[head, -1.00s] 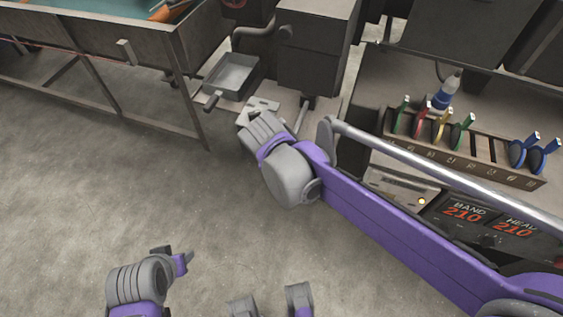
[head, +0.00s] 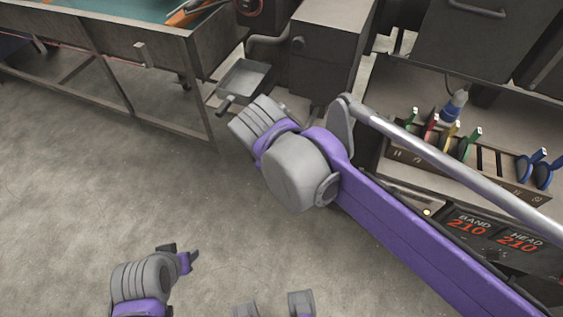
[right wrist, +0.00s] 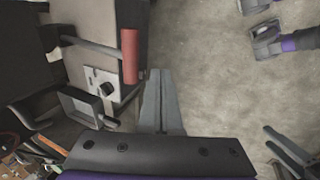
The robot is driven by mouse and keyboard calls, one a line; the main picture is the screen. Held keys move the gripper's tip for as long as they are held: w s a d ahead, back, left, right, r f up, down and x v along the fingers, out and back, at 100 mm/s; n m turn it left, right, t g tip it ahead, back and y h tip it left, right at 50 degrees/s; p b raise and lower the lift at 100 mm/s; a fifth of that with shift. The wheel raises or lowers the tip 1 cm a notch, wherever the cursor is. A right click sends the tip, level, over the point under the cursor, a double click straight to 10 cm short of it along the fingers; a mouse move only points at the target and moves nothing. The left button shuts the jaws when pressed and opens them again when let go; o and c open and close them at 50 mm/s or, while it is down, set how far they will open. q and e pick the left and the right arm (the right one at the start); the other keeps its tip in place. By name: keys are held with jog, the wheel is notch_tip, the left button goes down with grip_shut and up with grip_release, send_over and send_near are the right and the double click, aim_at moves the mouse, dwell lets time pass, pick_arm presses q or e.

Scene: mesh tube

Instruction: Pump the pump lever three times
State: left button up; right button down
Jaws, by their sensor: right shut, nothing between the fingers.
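In the right wrist view, the pump lever (right wrist: 92,47) is a grey rod with a red grip (right wrist: 130,56), sticking out from the side of a pale machine. My right gripper (right wrist: 161,73) is shut and empty. Its fingertips appear just to the right of and below the red grip; I cannot tell whether they touch it. In the head view, my right wrist hides that gripper and the lever. My left gripper (head: 180,258) is low at the left in the head view, over bare floor and away from the machine; its finger opening is unclear.
A grey tray (head: 243,80) and a dark metal cabinet (head: 325,55) stand beyond my right wrist. A long workbench (head: 110,50) is at upper left. A rack of coloured tools (head: 490,180) is at right. Floor (head: 110,185) at left is open.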

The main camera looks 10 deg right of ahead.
dwell(0.4)
pick_arm(q)
notch_tip(320, 180, up, 10)
jog(key=w+p, duration=0.2)
jog(key=p, duration=0.6)
jog(key=shift+w+t+p, duration=0.3)
jog(key=shift+w, duration=0.05)
pick_arm(e)
jog(key=w+d+r+g+y, duration=0.1)
jog(key=w+d+r, duration=0.1)
jog(key=r, duration=0.4)
jog(key=w+d+r+g+y, duration=0.1)
jog(key=w+d+r+g, duration=0.1)
jog(key=w+r, duration=0.2)
notch_tip(320, 180, up, 2)
jog(key=shift+w+r, duration=0.15)
jog(key=shift+r, duration=0.05)
pick_arm(q)
jog(key=shift+s+r, duration=0.1)
jog(key=shift+s, duration=0.05)
pick_arm(e)
notch_tip(320, 180, down, 14)
jog(key=shift+b, duration=0.3)
pick_arm(q)
jog(key=shift+s+f, duration=0.1)
jog(key=shift+f, duration=0.3)
